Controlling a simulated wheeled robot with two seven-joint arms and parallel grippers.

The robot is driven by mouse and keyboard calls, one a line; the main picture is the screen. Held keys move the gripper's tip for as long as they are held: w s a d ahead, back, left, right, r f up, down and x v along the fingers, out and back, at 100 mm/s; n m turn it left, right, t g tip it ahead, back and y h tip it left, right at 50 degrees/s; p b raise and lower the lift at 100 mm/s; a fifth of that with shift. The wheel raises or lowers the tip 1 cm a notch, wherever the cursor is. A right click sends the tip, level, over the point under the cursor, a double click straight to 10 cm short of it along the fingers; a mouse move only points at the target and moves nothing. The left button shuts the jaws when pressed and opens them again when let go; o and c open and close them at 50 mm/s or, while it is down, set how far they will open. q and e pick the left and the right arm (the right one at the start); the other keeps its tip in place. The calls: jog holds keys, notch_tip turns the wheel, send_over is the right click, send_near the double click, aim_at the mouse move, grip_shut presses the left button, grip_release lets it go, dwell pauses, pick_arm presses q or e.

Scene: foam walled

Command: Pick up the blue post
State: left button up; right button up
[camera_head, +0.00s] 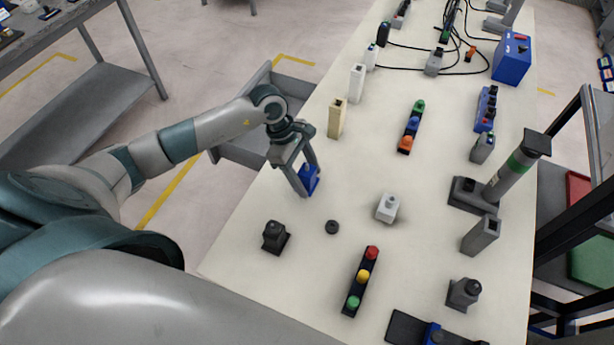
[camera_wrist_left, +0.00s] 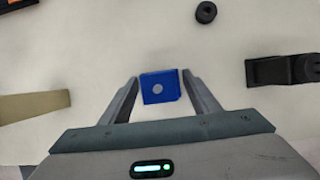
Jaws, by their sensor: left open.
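The blue post (camera_head: 309,179) stands on the white table near its left edge. In the left wrist view the blue post (camera_wrist_left: 160,87) shows from above as a blue square with a pale round spot. My left gripper (camera_head: 307,183) is open, with its fingers pointing down at the post. In the left wrist view the left gripper's fingers (camera_wrist_left: 160,84) lie on either side of the post, with a gap visible on each side. Whether the fingertips are down at the post's height is hard to tell. My right gripper is not in view.
A beige block (camera_head: 336,119) stands behind the gripper. A dark knob block (camera_head: 275,237), a small black disc (camera_head: 332,227) and a grey-white block (camera_head: 387,208) stand nearer. A button strip (camera_head: 362,277) lies at the front. Bare table surrounds the post.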

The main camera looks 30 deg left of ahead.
aim_at(306, 165)
pick_arm(q)
jog(key=shift+c, duration=0.7)
jog(key=c, duration=1.1)
jog(key=shift+r, duration=0.15)
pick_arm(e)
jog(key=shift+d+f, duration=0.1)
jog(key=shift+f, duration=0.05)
pick_arm(q)
jog(key=shift+r+b, duration=0.55)
jog(key=shift+r, duration=0.1)
notch_tip(306, 165, up, 2)
jog(key=shift+r+b, duration=0.2)
jog(key=shift+b, duration=0.5)
jog(key=s+d+r+b, duration=0.2)
jog(key=s+r, duration=0.5)
jog(key=s, duration=0.4)
jog(key=shift+s+d+b, duration=0.2)
jog(key=shift+d+b, duration=0.05)
jog(key=shift+b, duration=0.5)
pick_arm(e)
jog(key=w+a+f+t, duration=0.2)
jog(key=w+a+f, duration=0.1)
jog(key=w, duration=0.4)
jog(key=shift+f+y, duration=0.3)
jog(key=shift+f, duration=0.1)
